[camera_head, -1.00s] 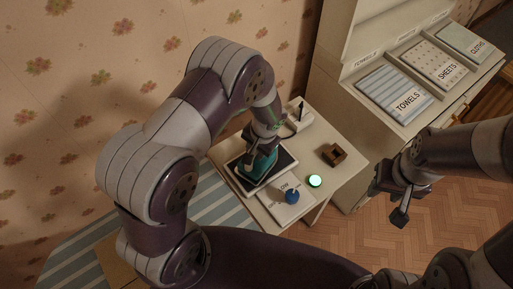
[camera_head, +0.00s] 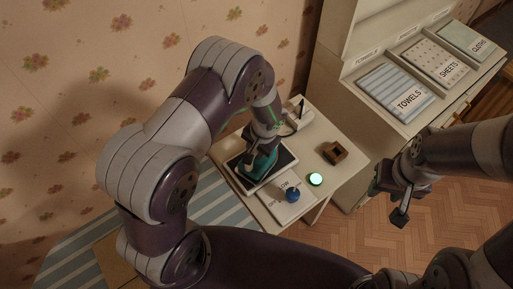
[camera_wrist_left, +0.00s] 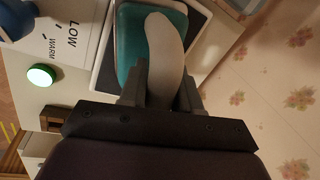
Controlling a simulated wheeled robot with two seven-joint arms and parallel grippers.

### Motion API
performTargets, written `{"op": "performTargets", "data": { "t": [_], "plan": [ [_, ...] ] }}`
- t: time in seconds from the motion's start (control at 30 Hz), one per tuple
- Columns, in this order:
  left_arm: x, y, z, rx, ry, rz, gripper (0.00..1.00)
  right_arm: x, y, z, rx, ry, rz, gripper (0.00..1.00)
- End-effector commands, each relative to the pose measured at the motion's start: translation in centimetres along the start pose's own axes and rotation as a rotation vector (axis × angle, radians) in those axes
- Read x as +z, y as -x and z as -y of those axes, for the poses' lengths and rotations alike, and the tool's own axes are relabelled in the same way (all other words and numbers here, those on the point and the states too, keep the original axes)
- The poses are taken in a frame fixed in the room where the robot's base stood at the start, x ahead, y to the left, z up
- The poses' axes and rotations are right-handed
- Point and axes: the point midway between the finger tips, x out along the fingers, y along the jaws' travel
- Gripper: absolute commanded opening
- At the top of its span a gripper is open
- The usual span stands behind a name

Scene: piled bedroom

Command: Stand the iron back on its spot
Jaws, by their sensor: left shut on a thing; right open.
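The teal iron (camera_head: 260,163) with its pale grey handle (camera_wrist_left: 166,48) is over the dark, light-rimmed pad (camera_head: 241,181) on the small white table. My left gripper (camera_head: 265,139) is shut on the iron's handle. In the left wrist view, the gripper's fingers (camera_wrist_left: 161,88) stand on either side of the handle, and the teal body (camera_wrist_left: 128,38) shows beyond. I cannot tell whether the iron touches the pad. My right gripper (camera_head: 389,202) is open and empty, above the floor to the right of the table.
On the table are a LOW/WARM card (camera_head: 300,208), a blue knob (camera_head: 292,195), a lit green disc (camera_head: 315,179), a brown wooden block (camera_head: 334,152) and a white holder (camera_head: 298,116). A linen cabinet (camera_head: 352,108) stands right behind; a striped surface (camera_head: 222,206) lies left.

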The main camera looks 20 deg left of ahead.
Motion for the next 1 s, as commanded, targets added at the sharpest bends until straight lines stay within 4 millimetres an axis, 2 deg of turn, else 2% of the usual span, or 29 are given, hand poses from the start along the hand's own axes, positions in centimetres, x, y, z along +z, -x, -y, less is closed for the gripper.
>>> {"op": "performTargets", "data": {
  "t": [0.47,0.5,0.6,0.87,1.0],
  "plan": [
    [-0.13,-0.52,-0.09,0.0,0.001,-0.004,0.0,0.07,-0.56,0.0,0.0,0.0,0.0,0.43],
    [-0.13,-0.52,-0.09,0.0,0.0,-0.003,0.35,0.06,-0.56,0.0,0.0,0.0,0.0,0.43],
    [-0.11,-0.53,-0.09,0.0,0.0,-0.003,0.62,0.07,-0.56,0.0,0.0,0.0,0.0,0.43],
    [0.09,-0.69,-0.15,0.0,0.0,0.002,0.62,0.07,-0.58,0.0,0.0,0.0,0.0,0.43],
    [0.04,0.19,-0.09,0.0,-0.001,0.001,0.62,-0.01,0.11,0.0,0.0,0.0,0.0,0.43]
  ]
}}
